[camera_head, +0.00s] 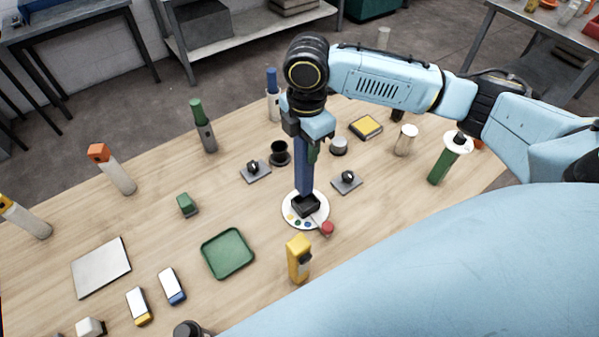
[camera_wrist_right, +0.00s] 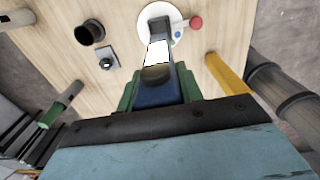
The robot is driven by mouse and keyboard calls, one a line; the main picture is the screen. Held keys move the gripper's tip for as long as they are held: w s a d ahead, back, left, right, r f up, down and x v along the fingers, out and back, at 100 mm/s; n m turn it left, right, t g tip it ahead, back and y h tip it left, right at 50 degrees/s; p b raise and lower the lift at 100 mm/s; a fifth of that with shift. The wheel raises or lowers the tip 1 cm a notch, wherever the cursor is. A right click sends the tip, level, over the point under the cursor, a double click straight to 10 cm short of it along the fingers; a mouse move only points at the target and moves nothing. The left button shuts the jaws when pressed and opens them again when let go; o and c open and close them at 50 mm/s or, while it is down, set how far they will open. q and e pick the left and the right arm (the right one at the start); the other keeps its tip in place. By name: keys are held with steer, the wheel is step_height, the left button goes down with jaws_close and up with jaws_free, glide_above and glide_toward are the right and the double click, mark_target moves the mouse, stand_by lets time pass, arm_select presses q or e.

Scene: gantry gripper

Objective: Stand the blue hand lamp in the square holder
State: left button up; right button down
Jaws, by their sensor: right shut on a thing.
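My right gripper (camera_head: 306,150) is shut on the blue hand lamp (camera_head: 303,178), which hangs upright below it. In the right wrist view the lamp (camera_wrist_right: 155,95) sits between the green finger pads and shows a bright white panel. A dark square block (camera_head: 306,206) shows at the lamp's lower end, over a round white palette (camera_head: 289,222). I cannot tell whether this block is the square holder or the lamp's own end, nor whether it touches the palette. My left gripper is not in view.
A yellow hand lamp (camera_head: 299,262) stands in front. Small grey plates with black knobs (camera_head: 255,171) (camera_head: 347,182) and a black cup (camera_head: 279,153) are close by. A green tray (camera_head: 227,252) lies left. Bare wood (camera_head: 150,225) shows further left.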

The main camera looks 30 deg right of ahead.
mark_target(305, 170)
steer(key=f, duration=0.3)
steer(key=shift+s+f, duration=0.15)
steer(key=shift+s, duration=0.1)
steer(key=shift+w+f, duration=0.1)
steer(key=shift+f, duration=2.3)
steer(key=c, duration=0.9)
jaws_free()
steer(key=shift+f, duration=0.15)
step_height(305, 170, up, 12)
steer(key=shift+r, duration=0.2)
